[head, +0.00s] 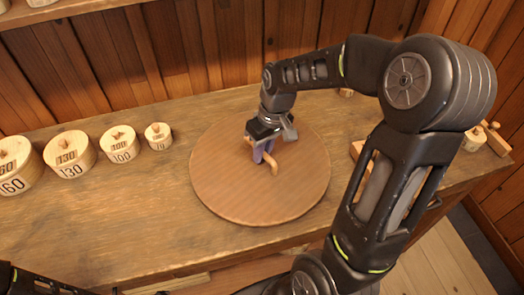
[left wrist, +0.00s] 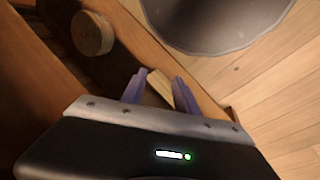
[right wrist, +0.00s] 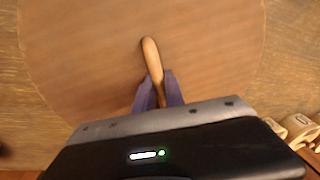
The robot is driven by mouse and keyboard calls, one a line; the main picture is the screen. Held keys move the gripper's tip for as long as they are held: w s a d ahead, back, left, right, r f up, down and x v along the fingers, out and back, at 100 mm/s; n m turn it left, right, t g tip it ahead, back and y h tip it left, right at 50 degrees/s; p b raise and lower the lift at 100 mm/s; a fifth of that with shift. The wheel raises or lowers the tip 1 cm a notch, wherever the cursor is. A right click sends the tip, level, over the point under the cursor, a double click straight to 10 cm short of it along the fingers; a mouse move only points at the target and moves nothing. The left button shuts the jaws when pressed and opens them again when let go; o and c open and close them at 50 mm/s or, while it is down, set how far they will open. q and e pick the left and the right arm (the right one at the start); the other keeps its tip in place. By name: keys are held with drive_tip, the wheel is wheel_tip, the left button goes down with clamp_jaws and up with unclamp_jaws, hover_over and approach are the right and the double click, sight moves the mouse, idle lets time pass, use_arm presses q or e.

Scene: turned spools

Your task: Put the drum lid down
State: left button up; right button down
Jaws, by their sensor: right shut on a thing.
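The drum lid (head: 225,185) is a large round wooden disc with a bar handle (head: 273,166) on top, seen over the middle of the bench. My right gripper (head: 264,152) is over the lid, its purple fingers shut on the handle. In the right wrist view the handle (right wrist: 150,55) runs out from between the fingers (right wrist: 159,90), and the disc (right wrist: 90,50) fills most of the view. I cannot tell whether the lid's underside touches the bench. My left gripper (left wrist: 160,88) shows in its wrist view with fingers apart, near a wooden edge.
On the bench (head: 150,205) to the left stand several round wooden blocks with numbers, such as 130 (head: 70,155) and 100 (head: 119,145). Wooden pieces (head: 474,138) lie at the right end. A plank wall (head: 190,50) closes the back. Bare bench shows left of the lid.

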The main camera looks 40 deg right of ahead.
drive_tip(key=shift+f, duration=0.1)
drive_tip(key=c, duration=1.4)
unclamp_jaws()
wheel_tip(320, 180, up, 12)
drive_tip(key=s+d, duration=0.1)
drive_tip(key=shift+d, duration=0.3)
drive_tip(key=shift+s, duration=0.1)
